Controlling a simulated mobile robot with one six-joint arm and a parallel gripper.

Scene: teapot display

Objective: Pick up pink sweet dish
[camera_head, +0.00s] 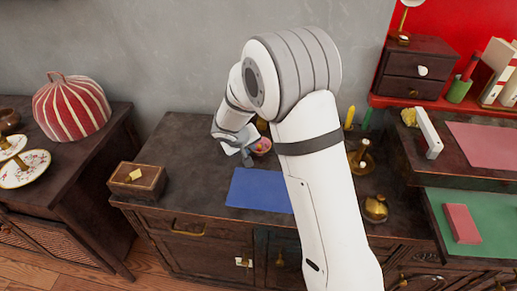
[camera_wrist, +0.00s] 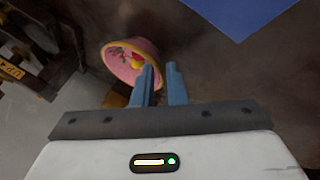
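The pink sweet dish (camera_wrist: 115,48) is a small round pink bowl with red and yellow sweets inside. In the head view the dish (camera_head: 263,146) is at the back of the dark cabinet top, just behind the blue mat. My gripper (camera_wrist: 160,72) has its two blue-grey fingers close together at the dish's near side. One finger overlaps the bowl's opening and the other is outside, with the dish's wall in the narrow gap between them. In the head view my gripper (camera_head: 247,156) is beside the dish. Whether the dish touches the cabinet top cannot be told.
A blue mat (camera_head: 257,190) lies in front on the cabinet top (camera_head: 190,205). A wooden box (camera_head: 138,181) stands at the left. Brass vessels (camera_head: 375,208) stand at the right beyond my arm. A grey wall (camera_head: 190,50) is close behind.

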